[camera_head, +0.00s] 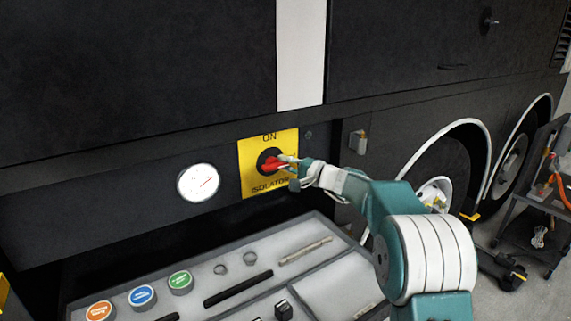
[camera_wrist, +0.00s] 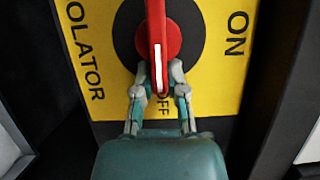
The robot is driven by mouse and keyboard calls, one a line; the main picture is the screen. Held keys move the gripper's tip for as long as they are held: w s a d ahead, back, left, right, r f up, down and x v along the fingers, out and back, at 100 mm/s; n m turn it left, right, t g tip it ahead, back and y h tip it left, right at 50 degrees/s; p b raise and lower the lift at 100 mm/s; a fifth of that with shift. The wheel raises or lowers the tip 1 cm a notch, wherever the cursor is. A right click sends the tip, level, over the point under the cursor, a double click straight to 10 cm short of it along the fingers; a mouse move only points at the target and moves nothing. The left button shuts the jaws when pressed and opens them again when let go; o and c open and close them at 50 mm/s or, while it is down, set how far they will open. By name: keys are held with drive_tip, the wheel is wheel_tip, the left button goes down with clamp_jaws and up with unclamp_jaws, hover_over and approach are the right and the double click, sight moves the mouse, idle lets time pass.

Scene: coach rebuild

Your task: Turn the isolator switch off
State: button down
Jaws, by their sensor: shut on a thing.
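The isolator switch is a red rotary knob with a bar handle (camera_head: 271,164) on a black disc. It sits on a yellow plate (camera_head: 248,180) marked ON at the top and ISOLATOR at the bottom. In the wrist view the red handle (camera_wrist: 157,35) points down, its white line towards the OFF label, with ON at the right. My gripper (camera_head: 287,162) reaches in from the right and is shut on the handle's end. Its two fingertips (camera_wrist: 157,72) lie on either side of the handle in the wrist view. In the head view my gripper hides the OFF label.
A round white gauge (camera_head: 198,182) is left of the plate on the dark coach side. Below is a grey tray (camera_head: 330,268) with tools and coloured round caps (camera_head: 142,295). A wheel (camera_head: 436,192) and a cart (camera_head: 535,205) stand at the right.

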drive_tip(key=c, duration=0.6)
unclamp_jaws()
drive_tip(key=shift+s+a+f, duration=0.1)
drive_tip(key=shift+a+f, duration=0.1)
drive_tip(key=shift+f, duration=0.15)
drive_tip(key=shift+s+r, duration=0.1)
drive_tip(key=shift+r, duration=0.1)
drive_tip(key=shift+a, duration=0.1)
drive_tip(key=v, duration=1.2)
